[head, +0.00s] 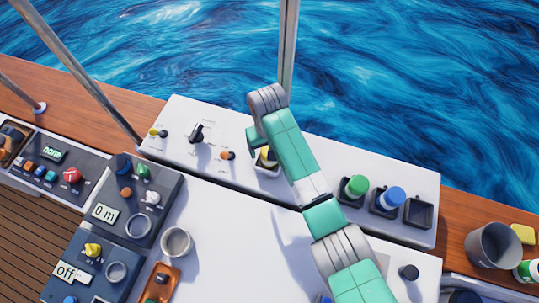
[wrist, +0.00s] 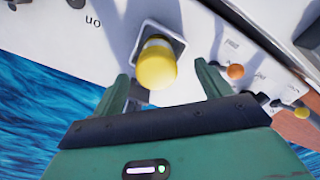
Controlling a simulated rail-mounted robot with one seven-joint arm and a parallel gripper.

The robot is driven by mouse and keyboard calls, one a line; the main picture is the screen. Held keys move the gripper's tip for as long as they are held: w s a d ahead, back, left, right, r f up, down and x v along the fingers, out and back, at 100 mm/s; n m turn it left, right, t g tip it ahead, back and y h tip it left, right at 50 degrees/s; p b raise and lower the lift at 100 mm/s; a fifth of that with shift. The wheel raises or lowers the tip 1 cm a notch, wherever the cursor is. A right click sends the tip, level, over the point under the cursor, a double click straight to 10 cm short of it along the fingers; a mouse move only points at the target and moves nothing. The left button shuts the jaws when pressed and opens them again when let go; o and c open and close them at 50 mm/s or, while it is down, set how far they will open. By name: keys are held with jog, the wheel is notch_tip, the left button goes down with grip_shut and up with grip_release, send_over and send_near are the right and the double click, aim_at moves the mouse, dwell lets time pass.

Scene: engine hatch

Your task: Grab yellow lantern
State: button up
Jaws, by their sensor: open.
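The yellow lantern (wrist: 157,65) has a rounded yellow top and a paler body. It stands in a square holder (wrist: 178,42) on the white panel. In the head view the lantern (head: 268,154) is partly hidden by my gripper (head: 258,148). In the wrist view my gripper (wrist: 162,76) is open, with one green finger to each side of the lantern's yellow end. Nothing is held.
Right of the arm, a green-capped jar (head: 356,187) and a blue-capped jar (head: 391,199) sit in dark holders beside an empty holder (head: 418,212). An orange knob (head: 227,156) and a black switch (head: 196,133) stand left of the lantern. A metal post (head: 288,45) rises behind.

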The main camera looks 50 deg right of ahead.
jog(key=f, duration=0.2)
jog(key=d+f, duration=0.1)
jog(key=f, duration=0.1)
jog(key=shift+b, duration=0.3)
jog(key=shift+w+a+f, duration=0.1)
jog(key=shift+f, duration=0.4)
jog(key=c, duration=1.2)
jog(key=r, duration=0.3)
jog(key=shift+s+a+r+p, duration=0.15)
jog(key=shift+s+r+p, duration=0.2)
jog(key=shift+r, duration=0.05)
jog(key=s+a, duration=0.1)
jog(key=s, duration=0.3)
jog(key=s+a+r+p, duration=0.1)
jog(key=s+a, duration=0.1)
jog(key=s, duration=0.3)
jog(key=s+a, duration=0.2)
jog(key=s, duration=0.3)
jog(key=shift+s+r, duration=0.15)
jog(key=shift+s, duration=0.1)
